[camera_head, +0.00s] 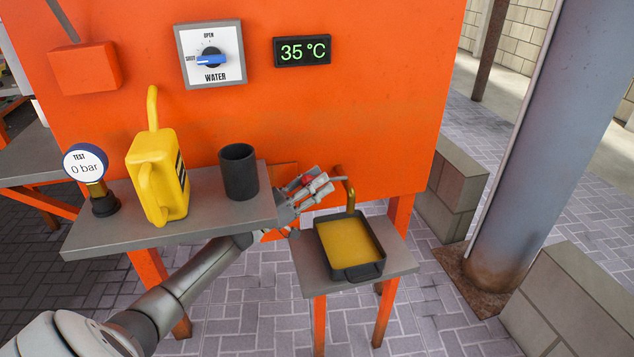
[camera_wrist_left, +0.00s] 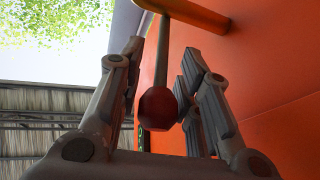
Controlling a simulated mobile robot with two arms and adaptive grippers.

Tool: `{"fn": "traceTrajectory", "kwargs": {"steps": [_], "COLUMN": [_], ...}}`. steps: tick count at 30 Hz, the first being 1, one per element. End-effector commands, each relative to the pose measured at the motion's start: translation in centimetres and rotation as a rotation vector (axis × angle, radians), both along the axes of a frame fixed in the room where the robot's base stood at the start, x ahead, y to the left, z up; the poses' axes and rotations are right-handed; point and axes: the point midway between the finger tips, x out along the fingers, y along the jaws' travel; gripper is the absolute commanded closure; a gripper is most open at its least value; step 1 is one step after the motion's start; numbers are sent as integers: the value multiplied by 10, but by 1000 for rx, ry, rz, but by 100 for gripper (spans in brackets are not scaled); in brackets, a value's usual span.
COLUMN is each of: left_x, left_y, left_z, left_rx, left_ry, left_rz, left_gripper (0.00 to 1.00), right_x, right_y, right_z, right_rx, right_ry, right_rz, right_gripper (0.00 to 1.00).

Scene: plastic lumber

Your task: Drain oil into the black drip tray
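The black drip tray (camera_head: 372,268) sits on the low grey shelf, with amber oil (camera_head: 348,241) covering its bottom. A brass drain pipe (camera_head: 350,192) curves down over the tray's back edge; I cannot make out a stream from it. My left gripper (camera_head: 318,186) is beside the pipe at the orange wall. In the left wrist view my left gripper (camera_wrist_left: 160,85) is open, its fingers on either side of a lever with a red ball knob (camera_wrist_left: 158,108). Gaps show between knob and fingers. The lever hangs from a brass pipe (camera_wrist_left: 190,14). My right gripper is out of view.
The upper grey shelf (camera_head: 222,212) holds a yellow oil can (camera_head: 160,178), a black cup (camera_head: 238,172) and a gauge (camera_head: 86,164) reading 0 bar. The wall carries a WATER dial (camera_head: 211,57) and a 35 °C display (camera_head: 302,51). A column (camera_head: 545,150) stands at right.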

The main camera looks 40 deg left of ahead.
Motion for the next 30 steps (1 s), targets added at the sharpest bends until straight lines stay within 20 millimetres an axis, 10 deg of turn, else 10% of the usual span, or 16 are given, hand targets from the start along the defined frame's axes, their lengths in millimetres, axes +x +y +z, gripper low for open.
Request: {"fn": "traceTrajectory", "kwargs": {"steps": [18, 30], "left_x": [-86, -97], "left_y": [47, 53], "left_z": [-40, -44], "left_rx": [1, 1], "left_ry": [5, 2], "left_rz": [6, 7], "left_gripper": [68, 68], "right_x": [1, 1], "right_y": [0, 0], "right_z": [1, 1], "right_rx": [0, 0], "right_ry": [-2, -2], "right_rz": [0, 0], "right_gripper": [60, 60]}}
